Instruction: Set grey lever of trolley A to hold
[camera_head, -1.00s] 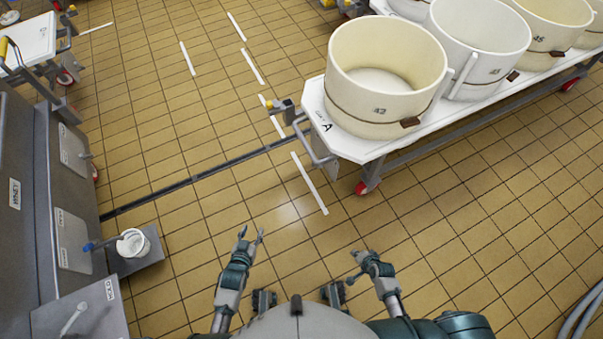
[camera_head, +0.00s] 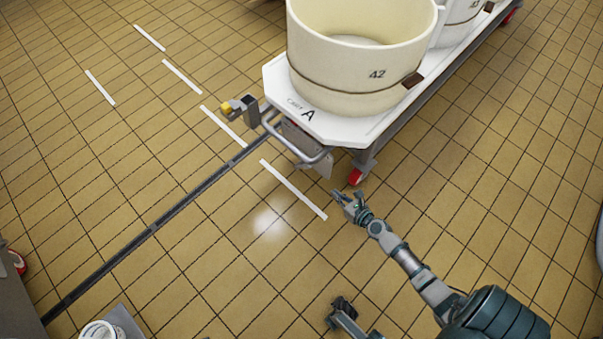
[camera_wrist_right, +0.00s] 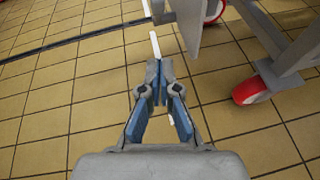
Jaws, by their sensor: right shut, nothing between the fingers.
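Trolley A (camera_head: 335,128) has a white top marked "A" and stands at the top centre of the head view. At its near end are a grey bent handle bar (camera_head: 322,156) and a grey plate (camera_head: 318,166) hanging under it. I cannot tell for sure which grey part is the lever. The plate also shows at the top of the right wrist view (camera_wrist_right: 187,28). My right gripper (camera_head: 343,198) is shut and empty, just short of the trolley's near end, below the plate in the picture. In the wrist view its fingertips (camera_wrist_right: 158,82) meet over the floor.
A cream vat numbered 42 (camera_head: 350,70) stands on the trolley. A red caster (camera_head: 355,177) is close to my right gripper; it also shows in the wrist view (camera_wrist_right: 251,90). The tiled floor around is open.

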